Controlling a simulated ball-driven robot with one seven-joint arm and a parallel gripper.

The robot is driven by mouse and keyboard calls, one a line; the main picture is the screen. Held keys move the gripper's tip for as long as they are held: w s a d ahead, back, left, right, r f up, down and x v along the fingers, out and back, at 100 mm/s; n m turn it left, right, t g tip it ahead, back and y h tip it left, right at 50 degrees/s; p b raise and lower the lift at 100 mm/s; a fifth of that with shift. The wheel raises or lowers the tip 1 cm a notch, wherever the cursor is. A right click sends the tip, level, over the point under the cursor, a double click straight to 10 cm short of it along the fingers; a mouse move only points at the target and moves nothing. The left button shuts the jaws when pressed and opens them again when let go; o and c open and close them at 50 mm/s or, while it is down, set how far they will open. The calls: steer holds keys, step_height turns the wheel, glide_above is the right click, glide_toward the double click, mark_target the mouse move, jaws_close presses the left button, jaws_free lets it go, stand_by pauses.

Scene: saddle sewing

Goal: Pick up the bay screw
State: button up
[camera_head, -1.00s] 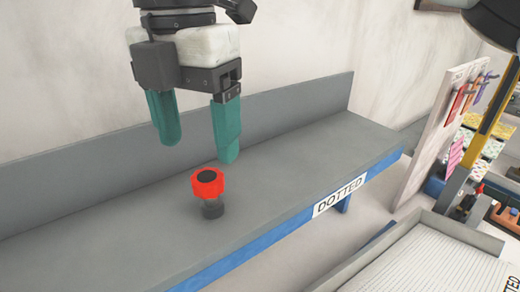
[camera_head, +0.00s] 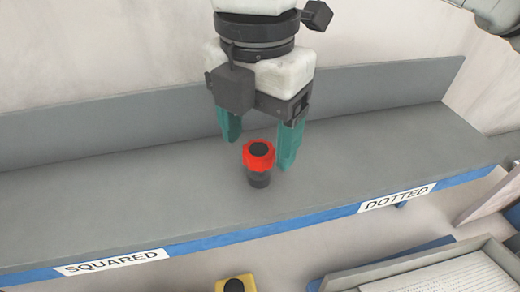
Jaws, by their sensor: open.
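The bay screw (camera_head: 259,161) has a red ribbed knob with a dark cap and a dark lower body. It stands upright on the grey shelf (camera_head: 130,205). My gripper (camera_head: 258,150) has two teal fingers pointing down, spread apart and empty. In the picture the fingers are to either side of the knob, one to its upper left and one to its right. They look slightly behind the screw. I cannot tell whether the right finger touches it.
The shelf has a raised back wall (camera_head: 80,121) and a blue front edge with labels SQUARED (camera_head: 112,262) and DOTTED (camera_head: 396,197). A yellow part with a black knob (camera_head: 234,285) is below. A grey tray (camera_head: 430,270) is at lower right. The shelf beside the screw is clear.

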mark_target(259, 149)
steer(key=shift+s+f+p, duration=0.1)
steer(key=shift+f+p, duration=0.45)
steer(key=shift+f, duration=1.6)
steer(key=c, duration=1.1)
steer(key=shift+r, duration=0.2)
steer(key=shift+c, duration=0.2)
steer(key=shift+r+b, duration=0.2)
steer(key=shift+b, duration=0.1)
step_height(259, 149, up, 2)
steer(key=shift+r+b, duration=0.1)
steer(key=shift+b, duration=0.45)
steer(key=s+d+r, duration=0.4)
steer(key=s+r, duration=0.9)
steer(key=r, duration=0.2)
steer(key=shift+s, duration=0.25)
